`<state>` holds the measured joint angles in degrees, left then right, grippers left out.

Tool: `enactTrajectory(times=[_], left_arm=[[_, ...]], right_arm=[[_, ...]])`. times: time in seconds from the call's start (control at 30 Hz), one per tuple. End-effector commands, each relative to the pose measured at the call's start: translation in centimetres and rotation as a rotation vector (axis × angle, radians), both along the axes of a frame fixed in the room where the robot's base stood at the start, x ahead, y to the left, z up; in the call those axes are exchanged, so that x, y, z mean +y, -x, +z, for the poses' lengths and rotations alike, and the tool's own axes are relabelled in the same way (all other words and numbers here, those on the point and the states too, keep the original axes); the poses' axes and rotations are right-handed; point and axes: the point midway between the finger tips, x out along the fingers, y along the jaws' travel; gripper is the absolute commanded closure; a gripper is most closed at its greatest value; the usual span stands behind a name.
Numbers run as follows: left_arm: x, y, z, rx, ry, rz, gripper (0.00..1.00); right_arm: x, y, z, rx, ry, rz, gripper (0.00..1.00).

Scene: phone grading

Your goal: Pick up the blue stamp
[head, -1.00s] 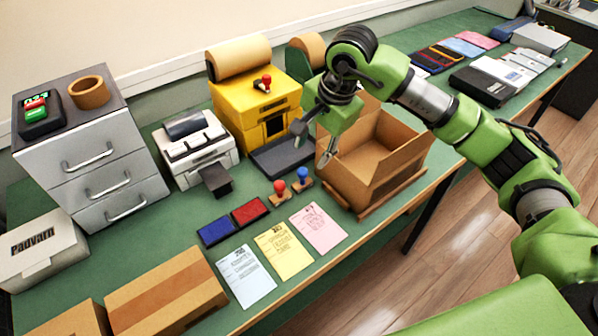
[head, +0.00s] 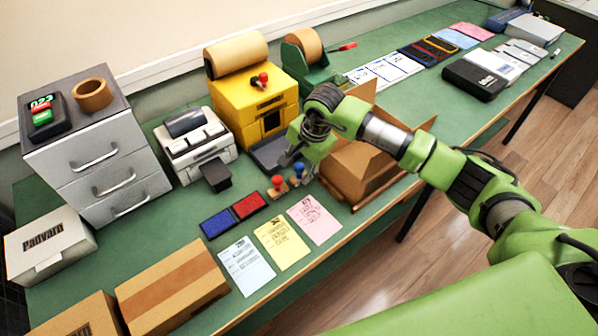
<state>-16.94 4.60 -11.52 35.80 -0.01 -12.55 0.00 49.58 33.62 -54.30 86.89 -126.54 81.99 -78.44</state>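The blue stamp (head: 299,169) stands upright on the green table, with its round blue knob showing. The red stamp (head: 277,182) stands close to its left. My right gripper (head: 299,160) is at the blue stamp, pointing down, with its fingers apart around or just above the knob. The fingers are small and partly overlap the stamp, so I cannot tell if they touch it. My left gripper is not in view.
A blue ink pad (head: 217,223) and a red ink pad (head: 249,205) lie left of the stamps. A pink card (head: 313,220) and a yellow card (head: 281,244) lie in front. An open cardboard box (head: 360,172) stands close on the right, under my arm.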

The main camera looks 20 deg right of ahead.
Motion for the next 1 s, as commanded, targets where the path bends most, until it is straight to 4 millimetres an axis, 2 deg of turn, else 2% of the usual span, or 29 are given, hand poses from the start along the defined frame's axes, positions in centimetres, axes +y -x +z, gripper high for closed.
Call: enactTrajectory(times=[0.17,0.3,0.33,0.77,1.0], left_arm=[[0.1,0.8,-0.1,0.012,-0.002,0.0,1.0],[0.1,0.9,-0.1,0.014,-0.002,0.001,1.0],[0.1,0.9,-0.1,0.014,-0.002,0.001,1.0],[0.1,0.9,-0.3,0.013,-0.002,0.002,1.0],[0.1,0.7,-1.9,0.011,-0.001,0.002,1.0]], right_arm=[[0.0,0.0,0.0,-0.001,0.0,0.0,0.6],[0.0,0.0,0.0,-0.001,0.0,0.0,0.94],[0.0,0.0,0.0,-0.001,0.0,0.0,1.0],[0.0,0.0,0.1,-0.001,0.0,0.0,1.0],[0.0,-0.2,2.0,-0.007,0.0,0.001,1.0]])
